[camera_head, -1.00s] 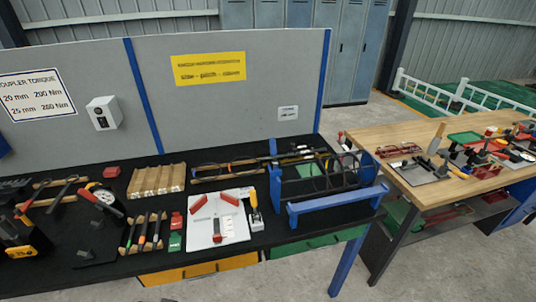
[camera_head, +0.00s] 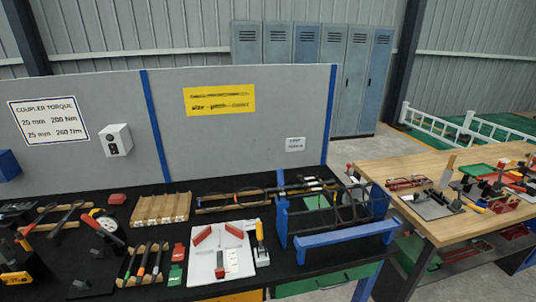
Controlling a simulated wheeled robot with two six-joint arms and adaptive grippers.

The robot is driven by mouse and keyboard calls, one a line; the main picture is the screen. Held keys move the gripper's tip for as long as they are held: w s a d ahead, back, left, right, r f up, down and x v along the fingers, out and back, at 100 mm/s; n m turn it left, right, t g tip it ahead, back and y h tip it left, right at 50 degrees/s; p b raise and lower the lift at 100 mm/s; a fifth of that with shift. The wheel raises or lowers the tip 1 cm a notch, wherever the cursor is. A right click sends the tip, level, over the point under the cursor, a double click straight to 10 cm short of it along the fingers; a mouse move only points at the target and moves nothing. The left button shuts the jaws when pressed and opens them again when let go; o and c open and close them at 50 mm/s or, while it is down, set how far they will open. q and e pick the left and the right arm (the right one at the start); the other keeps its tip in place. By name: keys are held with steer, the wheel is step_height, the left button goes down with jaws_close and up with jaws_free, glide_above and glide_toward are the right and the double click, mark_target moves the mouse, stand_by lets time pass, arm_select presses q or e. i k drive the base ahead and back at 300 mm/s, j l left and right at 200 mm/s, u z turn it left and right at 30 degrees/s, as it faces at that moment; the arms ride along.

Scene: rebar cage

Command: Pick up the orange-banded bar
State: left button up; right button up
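Several short dark bars with coloured bands lie side by side on a small wooden rack at the left front of the black bench. The orange-banded bar (camera_head: 143,262) seems to be the middle one, with a green-banded bar (camera_head: 130,262) to its left and another bar (camera_head: 157,259) to its right. The bands are small, so their exact colours are hard to tell. Neither of my grippers shows in this view.
A white board (camera_head: 221,252) with red blocks lies right of the rack. A wooden grooved block (camera_head: 160,209) is behind. A blue frame (camera_head: 335,215) holds the cage at right. A wooden table (camera_head: 400,172) stands beyond.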

mark_target(138, 280)
steer(key=u, duration=1.45)
